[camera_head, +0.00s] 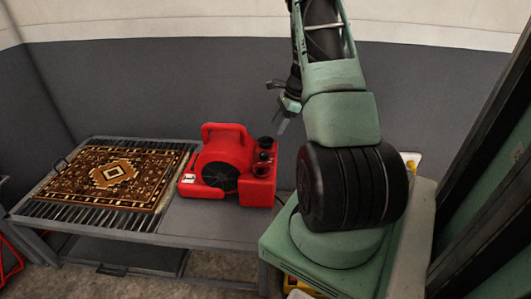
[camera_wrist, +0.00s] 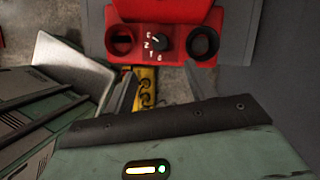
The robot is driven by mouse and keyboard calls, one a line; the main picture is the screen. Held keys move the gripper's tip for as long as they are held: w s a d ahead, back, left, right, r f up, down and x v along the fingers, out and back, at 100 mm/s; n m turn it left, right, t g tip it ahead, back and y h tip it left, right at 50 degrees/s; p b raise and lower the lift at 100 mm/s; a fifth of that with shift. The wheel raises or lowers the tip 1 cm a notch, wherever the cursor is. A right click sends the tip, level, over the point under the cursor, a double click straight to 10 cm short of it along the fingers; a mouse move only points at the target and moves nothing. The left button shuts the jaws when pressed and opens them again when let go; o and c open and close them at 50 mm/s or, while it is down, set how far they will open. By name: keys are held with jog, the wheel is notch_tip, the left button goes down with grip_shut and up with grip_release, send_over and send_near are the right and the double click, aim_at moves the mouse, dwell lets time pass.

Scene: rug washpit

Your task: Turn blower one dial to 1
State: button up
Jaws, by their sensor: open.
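The red blower (camera_head: 228,160) stands on the bench in the head view, with dark round fittings on its right end. In the wrist view its red panel (camera_wrist: 182,14) shows a small black dial (camera_wrist: 164,43) between two larger dark round fittings. Pale marks, seemingly including 2, 1 and 0, run down the dial's left side and below it. In the head view my gripper (camera_head: 277,106) is above and right of the blower.
A patterned rug (camera_head: 113,174) lies on the slatted left part of the bench (camera_head: 205,222). A yellow object (camera_wrist: 146,88) with dark round parts shows below the panel in the wrist view. A grey wall (camera_head: 150,85) stands behind the bench.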

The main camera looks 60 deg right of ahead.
aim_at(264, 153)
jog(key=b+x, duration=0.1)
jog(key=x, duration=1.2)
jog(key=shift+a+f, duration=0.1)
jog(key=shift+f, duration=0.05)
jog(key=c, duration=1)
